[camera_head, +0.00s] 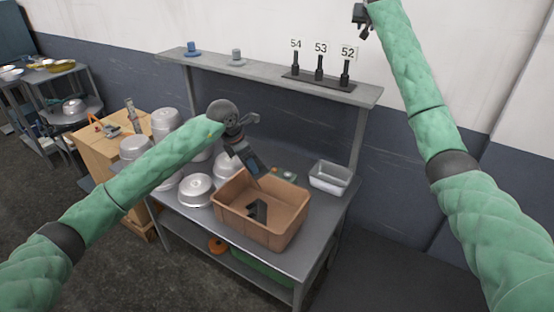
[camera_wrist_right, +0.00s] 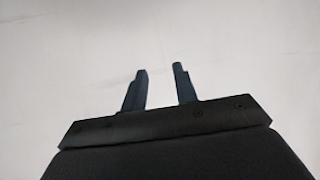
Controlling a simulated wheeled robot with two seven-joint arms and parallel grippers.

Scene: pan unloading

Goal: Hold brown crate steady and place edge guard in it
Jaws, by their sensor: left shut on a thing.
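The brown crate (camera_head: 240,222) stands on the grey metal table, open side up. My left gripper (camera_head: 256,178) is at the crate's back rim and is shut on the crate. A dark angular piece (camera_head: 258,210), which looks like the edge guard, lies inside the crate on its floor. My right gripper (camera_head: 361,16) is raised high at the top of the head view, far from the crate. In the right wrist view its two fingers (camera_wrist_right: 160,72) stand apart with nothing between them, against a white wall.
Several metal pans (camera_head: 195,190) stand left of the crate. A small metal tray (camera_head: 331,177) is at the table's right. A shelf (camera_head: 270,74) above holds pegs marked 54, 53 and 52. A wooden cabinet (camera_head: 95,142) stands at left.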

